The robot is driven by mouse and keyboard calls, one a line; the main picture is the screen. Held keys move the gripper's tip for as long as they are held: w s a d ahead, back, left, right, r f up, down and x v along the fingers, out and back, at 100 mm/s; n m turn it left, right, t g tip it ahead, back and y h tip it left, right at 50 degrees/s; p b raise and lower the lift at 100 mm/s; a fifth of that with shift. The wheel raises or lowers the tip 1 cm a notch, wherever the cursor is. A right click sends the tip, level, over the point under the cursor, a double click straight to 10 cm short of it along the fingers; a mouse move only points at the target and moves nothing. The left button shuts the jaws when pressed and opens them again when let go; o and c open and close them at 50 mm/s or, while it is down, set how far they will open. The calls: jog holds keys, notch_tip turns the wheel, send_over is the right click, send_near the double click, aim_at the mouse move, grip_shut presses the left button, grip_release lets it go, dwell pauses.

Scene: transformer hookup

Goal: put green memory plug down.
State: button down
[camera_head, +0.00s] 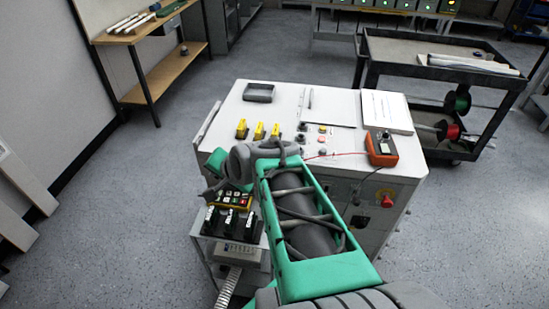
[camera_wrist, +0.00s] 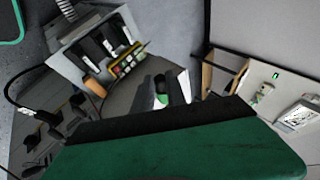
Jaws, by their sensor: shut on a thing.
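My gripper (camera_head: 208,192) hangs at the left front of the white cabinet, above and beside a small stand. In the wrist view, a small green piece (camera_wrist: 161,91), which looks like the green memory plug, shows between my gripper's pale fingers (camera_wrist: 163,94). My gripper is shut on it. The plug's far end and what lies right beneath it are hidden. In the head view I cannot make out the plug; my arm and hand cover that spot.
The small stand (camera_head: 204,228) carries several black units (camera_head: 231,221) and a yellow-edged panel (camera_head: 236,200). The white cabinet (camera_head: 222,130) holds several yellow parts (camera_head: 258,131), a grey tray (camera_head: 259,92) and an orange meter (camera_head: 381,148). A black cart (camera_head: 450,48) stands at back right. Floor is free at left.

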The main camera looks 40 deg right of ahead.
jog(key=s+d+r, duration=0.2)
jog(key=s+d, duration=0.4)
jog(key=d, duration=0.3)
jog(key=s+d+r, duration=0.2)
jog(key=s+d, duration=0.3)
jog(key=d, duration=0.4)
jog(key=d+x, duration=0.1)
jog(key=x, duration=1.7)
jog(key=shift+w+d+m+p, duration=0.25)
jog(key=shift+d+m+p, duration=0.05)
jog(key=shift+d+p, duration=0.15)
